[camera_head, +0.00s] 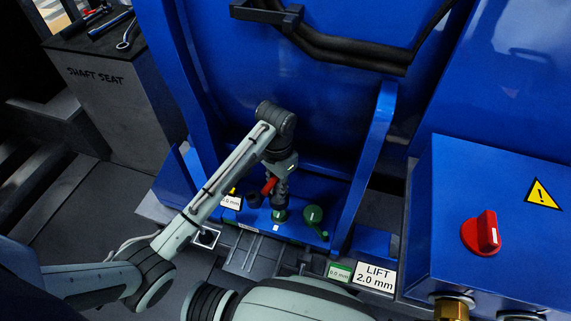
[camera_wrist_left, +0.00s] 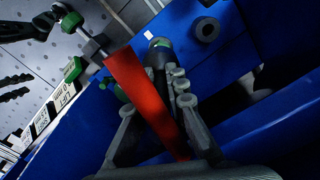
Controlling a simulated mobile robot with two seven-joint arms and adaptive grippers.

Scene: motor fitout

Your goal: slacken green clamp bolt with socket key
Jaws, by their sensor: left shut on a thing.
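My left gripper (camera_head: 279,190) points down at the blue motor foot and is shut on the socket key (camera_head: 268,186), which has a red handle. In the left wrist view the red handle (camera_wrist_left: 142,90) slants between the fingers of the left gripper (camera_wrist_left: 155,105). The key's dark socket end (camera_wrist_left: 157,55) points at a green bolt head (camera_wrist_left: 160,42) on the blue foot. In the head view this green bolt (camera_head: 279,215) shows just under the gripper. I cannot tell whether the socket sits fully on it. My right gripper is not in view.
A green round part (camera_head: 313,214) sits right of the bolt, and a dark round part (camera_head: 253,201) left. A blue box with a red knob (camera_head: 482,234) stands right. Tools lie on the "SHAFT SEAT" block (camera_head: 105,100).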

